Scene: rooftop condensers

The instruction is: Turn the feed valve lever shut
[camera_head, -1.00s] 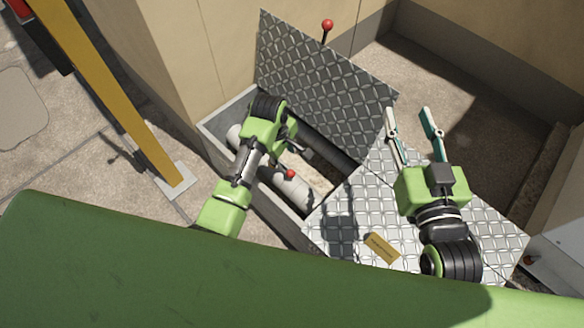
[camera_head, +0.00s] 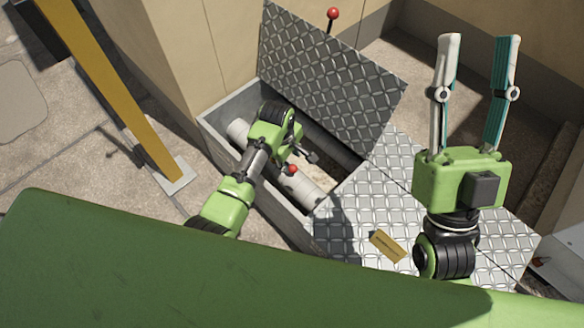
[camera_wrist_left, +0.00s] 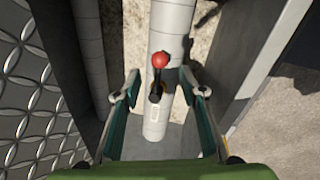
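The feed valve lever has a red ball knob (camera_head: 292,169) and sits on a pale pipe (camera_head: 301,187) in the open pit. In the left wrist view the lever (camera_wrist_left: 155,88) is dark below its red ball and lies roughly along the pipe. My left gripper (camera_wrist_left: 161,80) is open, with one finger on each side of the lever and a gap on both sides. In the head view its fingers are partly hidden by my wrist. My right gripper (camera_head: 480,45) is open and empty, raised above the plates on the right.
A raised checker-plate cover (camera_head: 330,80) stands along the pit's far side, with another red ball on a stem (camera_head: 333,13) at its top edge. A flat checker plate (camera_head: 350,210) with a brass tag (camera_head: 387,246) lies right of the pit. A yellow post (camera_head: 110,95) stands left.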

